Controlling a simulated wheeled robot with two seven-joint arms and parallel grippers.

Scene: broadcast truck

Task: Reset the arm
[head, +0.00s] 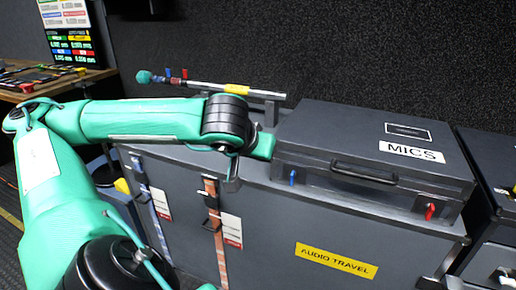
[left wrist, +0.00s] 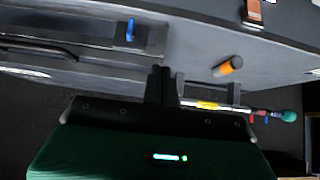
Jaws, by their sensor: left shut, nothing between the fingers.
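My left arm (head: 130,120) comes in from the left in the head view, bent at the elbow and stretched over the grey trunk (head: 270,225). Its wrist end is beside the left end of the MICS case (head: 370,140). My left gripper (left wrist: 162,75) shows in the left wrist view, its dark fingers shut together with nothing between them. The case's blue latch (left wrist: 130,32) is to the left of the fingers there, and an orange-ended cylinder (left wrist: 227,67) lies to their right on the trunk top. My right gripper is not in view.
A pole (head: 225,88) with a yellow band and a green tip rests behind my forearm. A desk (head: 40,85) with controls and a screen (head: 75,35) stand at the back left. Another dark case (head: 495,165) is at the right edge. Straps (head: 215,225) run down the trunk's front.

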